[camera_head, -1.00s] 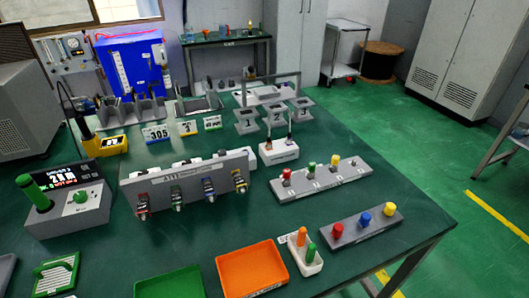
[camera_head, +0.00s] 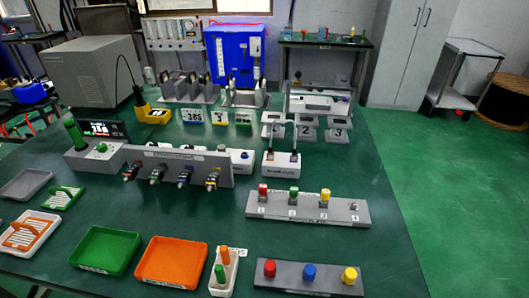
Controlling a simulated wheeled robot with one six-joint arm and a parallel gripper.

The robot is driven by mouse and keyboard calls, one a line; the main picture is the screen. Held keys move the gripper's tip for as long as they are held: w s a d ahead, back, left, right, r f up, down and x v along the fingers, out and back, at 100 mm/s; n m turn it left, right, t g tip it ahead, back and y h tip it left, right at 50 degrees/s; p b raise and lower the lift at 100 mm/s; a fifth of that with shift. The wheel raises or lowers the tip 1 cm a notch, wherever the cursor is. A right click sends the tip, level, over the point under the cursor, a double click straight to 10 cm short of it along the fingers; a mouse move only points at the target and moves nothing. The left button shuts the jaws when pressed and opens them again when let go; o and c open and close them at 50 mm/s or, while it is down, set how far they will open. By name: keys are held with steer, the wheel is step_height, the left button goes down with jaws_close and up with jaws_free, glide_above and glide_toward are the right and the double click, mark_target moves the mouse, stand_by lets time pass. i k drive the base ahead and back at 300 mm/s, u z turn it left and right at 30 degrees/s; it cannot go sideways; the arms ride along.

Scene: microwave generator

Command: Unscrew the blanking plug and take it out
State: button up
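A light grey bar-shaped plate (camera_head: 262,211) lies on the green table, right of centre. A red (camera_head: 263,191), a green (camera_head: 294,195) and a yellow knob (camera_head: 325,196) stand upright in it. A small grey fitting (camera_head: 354,206) sits at its right end. I cannot tell which piece is the blanking plug, and the plate's lettering is too small to read. My gripper is not in view.
A grey panel (camera_head: 143,165) with several clamped connectors stands left of the plate. A white box (camera_head: 281,164) with two upright pieces stands behind. Green floor is free at right.

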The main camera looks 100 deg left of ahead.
mark_target(220, 148)
steer(key=i, duration=0.5)
steer(key=u, duration=3.45)
steer(key=k, duration=0.5)
steer(key=u, duration=1.85)
steer(key=i, duration=1.05)
steer(key=z, duration=1.6)
